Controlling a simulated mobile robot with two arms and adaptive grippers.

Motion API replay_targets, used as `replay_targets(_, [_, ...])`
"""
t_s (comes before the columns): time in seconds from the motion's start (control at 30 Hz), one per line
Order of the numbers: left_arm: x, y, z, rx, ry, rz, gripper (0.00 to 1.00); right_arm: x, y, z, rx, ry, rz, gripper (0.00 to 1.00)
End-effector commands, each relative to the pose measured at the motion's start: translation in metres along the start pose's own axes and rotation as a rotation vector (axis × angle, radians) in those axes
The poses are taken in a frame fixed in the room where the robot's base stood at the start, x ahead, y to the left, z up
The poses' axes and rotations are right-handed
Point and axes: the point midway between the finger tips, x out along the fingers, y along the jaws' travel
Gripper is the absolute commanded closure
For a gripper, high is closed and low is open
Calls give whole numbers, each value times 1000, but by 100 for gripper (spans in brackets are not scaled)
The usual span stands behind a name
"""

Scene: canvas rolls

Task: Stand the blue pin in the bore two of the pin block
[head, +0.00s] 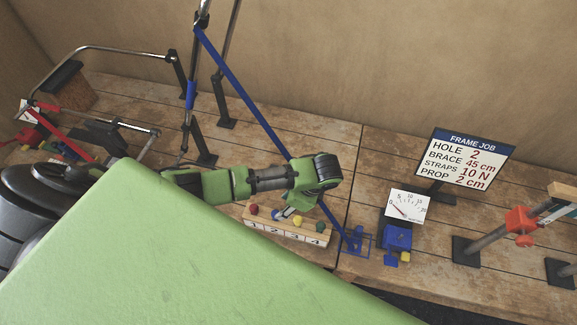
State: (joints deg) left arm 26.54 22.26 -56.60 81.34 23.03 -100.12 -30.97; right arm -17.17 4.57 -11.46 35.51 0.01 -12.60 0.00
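The pin block (290,231) is a pale wooden bar on the bench, its front face numbered 1 to 4. A red-topped pin (253,210) stands near number 1, a yellow one (297,220) near number 3 and a green one (322,228) near number 4. A small blue piece (278,214), seemingly the blue pin, shows at the fingertips. Its lower end and any grip on it are too small to make out. My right gripper is out of view.
A long blue brace (240,90) slants down behind my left wrist to a blue fitting (353,240). A dial gauge (407,206), a job sign (464,160) and a red clamp (520,222) stand at the right. A large green surface hides the foreground.

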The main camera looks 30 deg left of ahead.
Motion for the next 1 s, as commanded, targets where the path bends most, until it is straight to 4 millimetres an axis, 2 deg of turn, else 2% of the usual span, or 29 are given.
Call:
replay_targets(0.1, [-19, -1, 0, -1, 1, -2, 60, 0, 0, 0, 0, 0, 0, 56])
replay_targets(0.3, [-32, 0, 0, -2, 0, -1, 60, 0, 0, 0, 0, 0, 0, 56])
replay_targets(1.0, [-32, 0, 0, -1, 0, 0, 60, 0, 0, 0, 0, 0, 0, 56])
